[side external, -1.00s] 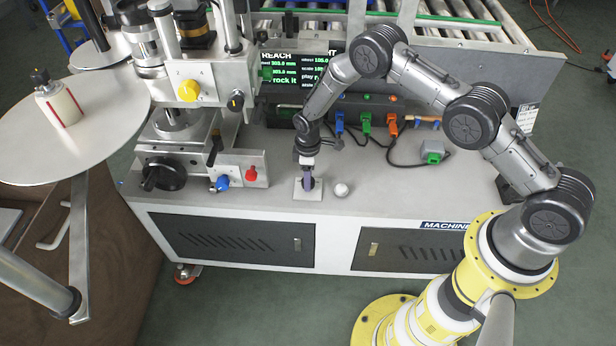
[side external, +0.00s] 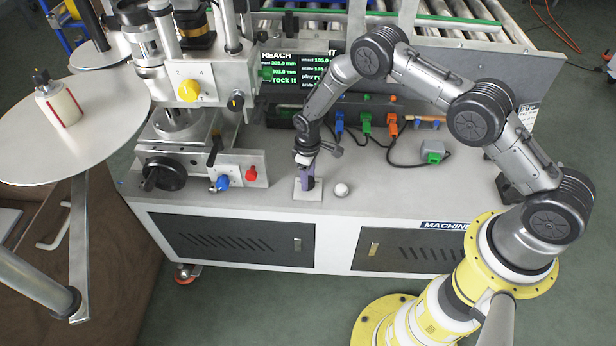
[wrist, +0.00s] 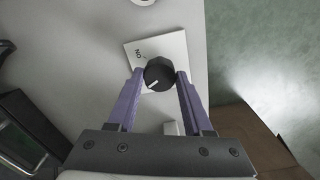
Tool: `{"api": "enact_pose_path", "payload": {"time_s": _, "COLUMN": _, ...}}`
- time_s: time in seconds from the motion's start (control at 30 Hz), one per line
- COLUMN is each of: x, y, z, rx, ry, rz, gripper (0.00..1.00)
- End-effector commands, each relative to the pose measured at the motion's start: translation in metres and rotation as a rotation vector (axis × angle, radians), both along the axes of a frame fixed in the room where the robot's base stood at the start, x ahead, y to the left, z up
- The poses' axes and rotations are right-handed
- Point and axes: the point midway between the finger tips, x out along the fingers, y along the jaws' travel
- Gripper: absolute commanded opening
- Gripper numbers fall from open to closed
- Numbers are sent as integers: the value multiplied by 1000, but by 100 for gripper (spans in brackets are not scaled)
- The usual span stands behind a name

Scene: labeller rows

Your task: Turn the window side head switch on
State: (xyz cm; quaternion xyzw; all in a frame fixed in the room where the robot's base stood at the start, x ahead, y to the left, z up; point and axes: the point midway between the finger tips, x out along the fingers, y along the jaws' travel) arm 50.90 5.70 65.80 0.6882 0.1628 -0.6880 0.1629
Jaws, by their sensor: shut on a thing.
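A black round knob (wrist: 159,74) with a white pointer line sits on a square white plate (wrist: 175,45) marked ON, in the wrist view. The line points to the lower left; the ON mark is at the upper left of the knob. My gripper (wrist: 158,77) has its purple fingers on both sides of the knob and is shut on it. In the side view my gripper (side external: 306,186) points down onto the plate (side external: 312,195) at the front of the bench, and the fingers hide the knob. I cannot tell from the frames which head this switch belongs to.
A white ball (side external: 341,190) is just right of the plate. To the left are a blue knob (side external: 222,183) and a red knob (side external: 252,174) on the machine. The bench front edge is close.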

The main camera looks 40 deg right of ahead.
Motion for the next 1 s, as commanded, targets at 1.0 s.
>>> {"api": "enact_pose_path", "payload": {"time_s": 1.0, "x": 0, "y": 0, "z": 1, "rx": -1, "ry": 2, "rz": -953, "gripper": 0}}
